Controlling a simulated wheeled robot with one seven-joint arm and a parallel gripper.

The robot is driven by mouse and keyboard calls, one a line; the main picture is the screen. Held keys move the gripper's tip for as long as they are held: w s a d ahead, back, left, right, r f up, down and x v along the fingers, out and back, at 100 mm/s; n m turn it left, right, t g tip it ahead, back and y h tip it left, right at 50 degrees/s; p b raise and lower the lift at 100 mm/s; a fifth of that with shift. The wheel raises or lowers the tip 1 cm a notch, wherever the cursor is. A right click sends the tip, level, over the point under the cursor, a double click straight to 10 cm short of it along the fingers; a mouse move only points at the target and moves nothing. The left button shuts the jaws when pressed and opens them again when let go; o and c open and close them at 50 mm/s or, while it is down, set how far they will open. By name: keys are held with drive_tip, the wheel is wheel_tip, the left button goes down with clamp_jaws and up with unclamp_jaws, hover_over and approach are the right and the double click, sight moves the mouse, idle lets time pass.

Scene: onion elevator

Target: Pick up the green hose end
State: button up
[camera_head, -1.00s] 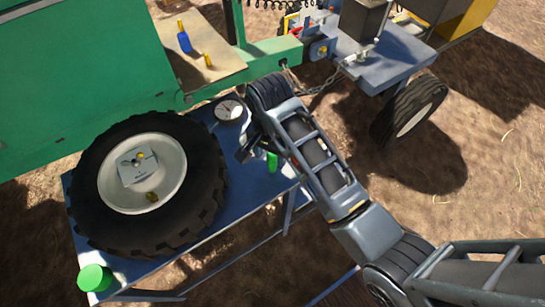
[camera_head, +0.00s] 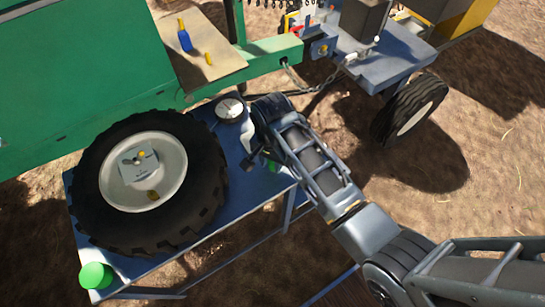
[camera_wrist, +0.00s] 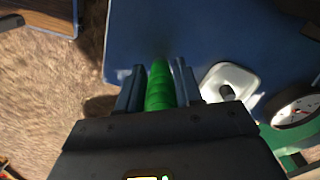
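The green hose end (camera_wrist: 160,88) stands out between the two fingers of my gripper (camera_wrist: 158,76) in the wrist view. One finger is on each side of it, with narrow gaps that look visible, so the gripper appears open around it. Contact is hard to make out. In the head view, a small part of the green hose end (camera_head: 271,166) shows beside my gripper (camera_head: 254,160), above the blue table (camera_head: 240,196). My arm hides much of that spot.
A large black tire (camera_head: 207,165) takes up the table's left part. A round gauge (camera_head: 229,109) and a white dish (camera_wrist: 228,82) are close to my gripper. A green cap (camera_head: 95,276) sits at the near left corner. The green machine (camera_head: 80,90) stands behind.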

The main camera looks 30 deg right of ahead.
clamp_jaws()
drive_tip(key=shift+r, duration=0.1)
drive_tip(key=shift+r, duration=0.25)
wheel_tip(320, 180, up, 4)
drive_tip(key=shift+f, duration=0.15)
drive_tip(key=s+d+r, duration=0.6)
drive_tip(key=s+d, duration=0.2)
drive_tip(key=shift+d+r, duration=0.25)
drive_tip(key=shift+r, duration=0.05)
